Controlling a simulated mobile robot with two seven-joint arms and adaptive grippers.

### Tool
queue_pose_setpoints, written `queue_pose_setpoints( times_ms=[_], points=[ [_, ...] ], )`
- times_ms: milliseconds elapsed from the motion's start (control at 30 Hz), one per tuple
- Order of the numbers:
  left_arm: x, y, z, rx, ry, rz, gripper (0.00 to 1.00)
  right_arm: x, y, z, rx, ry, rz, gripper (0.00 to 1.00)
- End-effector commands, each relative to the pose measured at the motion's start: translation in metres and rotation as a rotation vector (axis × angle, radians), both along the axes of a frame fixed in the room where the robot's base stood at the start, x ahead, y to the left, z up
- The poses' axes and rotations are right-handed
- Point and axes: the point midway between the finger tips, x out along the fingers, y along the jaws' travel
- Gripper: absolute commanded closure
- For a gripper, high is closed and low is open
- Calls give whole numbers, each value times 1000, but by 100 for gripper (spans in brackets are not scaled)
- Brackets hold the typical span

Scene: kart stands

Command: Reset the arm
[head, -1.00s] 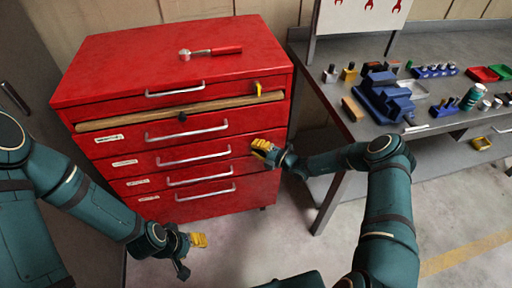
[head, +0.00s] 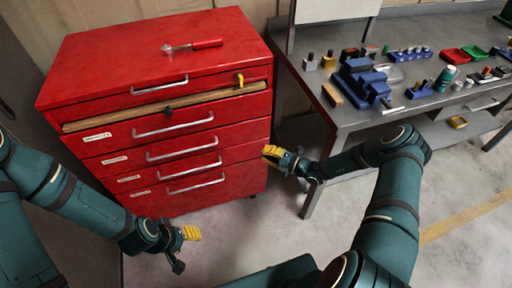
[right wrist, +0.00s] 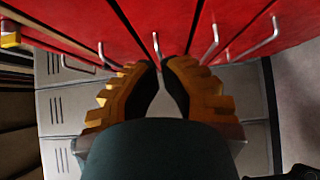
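My right gripper (head: 270,152) is in front of the right edge of the red tool cabinet (head: 150,37), beside its lower drawers. In the right wrist view its yellow fingers (right wrist: 160,66) are together at the tips or nearly so, with nothing seen between them. Red drawer fronts and metal handles lie beyond the fingers. My left gripper (head: 196,233) hangs low in front of the cabinet, over the floor. Its yellow fingertips show no held thing, but their gap cannot be made out. Both arms are bent at the elbow.
A red-handled ratchet (head: 195,45) lies on the cabinet top. A grey workbench (head: 335,122) stands at the right with a blue vise (head: 362,84), a green bottle (head: 445,78) and small parts. Bare floor (head: 440,200) is free at the lower right.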

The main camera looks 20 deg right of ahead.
Motion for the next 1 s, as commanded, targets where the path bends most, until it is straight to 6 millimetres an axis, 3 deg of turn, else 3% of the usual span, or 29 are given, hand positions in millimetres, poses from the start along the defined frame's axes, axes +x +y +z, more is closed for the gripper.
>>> queue_pose_setpoints(
  times_ms=[367,467,533,633,700,800,900,1000],
  points=[
    [0,0,1,0,0,0,48,-8,-4,0,-11,-3,11,100],
    [0,0,1,0,0,0,48,-16,17,-1,-86,-20,87,100],
    [0,0,1,0,0,0,48,-31,44,-4,-201,-54,200,100],
    [0,0,1,0,0,0,48,-70,92,-12,-453,-172,458,100],
    [0,0,1,0,0,0,48,-109,121,-19,-674,-329,701,100],
    [0,0,1,0,0,0,48,-161,138,-27,-961,-636,1049,100],
    [0,0,1,0,0,0,48,-198,137,-28,-1192,-1021,1369,100],
    [0,0,1,0,0,0,48,-219,131,-21,-1353,-1470,1636,100]
  ],
)
